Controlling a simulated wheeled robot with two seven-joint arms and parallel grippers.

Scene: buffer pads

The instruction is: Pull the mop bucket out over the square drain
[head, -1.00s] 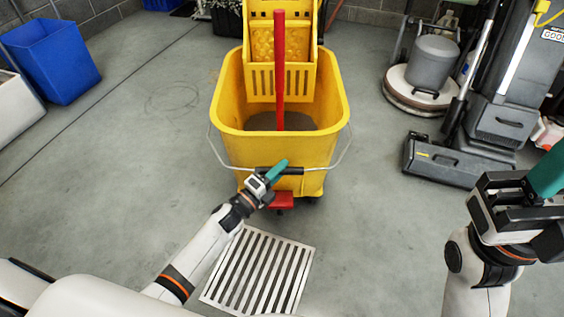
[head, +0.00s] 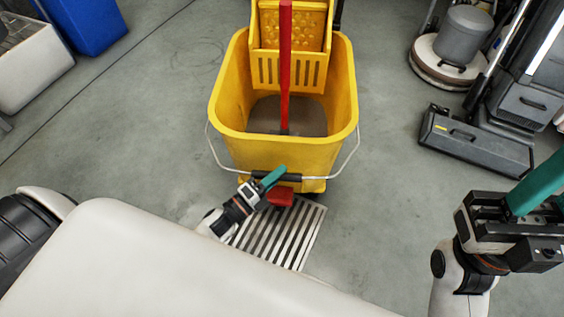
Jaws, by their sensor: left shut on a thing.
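The yellow mop bucket (head: 290,150) stands upright on the floor in the middle of the head view, with a wringer and a red handle in it and grey water inside. Its wire bail has a black grip (head: 285,177) at the front. My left gripper (head: 268,180) is shut on this grip. The square drain (head: 297,241) is a slatted metal grate just in front of the bucket. The bucket's front edge and red foot pedal (head: 281,196) overlap its far edge in the picture. My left arm and body hide its near left part. My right gripper (head: 510,205) is at the right, apart from the bucket; its fingertips are unclear.
A grey floor machine (head: 475,141) and a round scrubber (head: 452,55) stand at the right. A blue bin (head: 88,22) and a pale container (head: 30,65) are at upper left. The floor beside the drain is clear.

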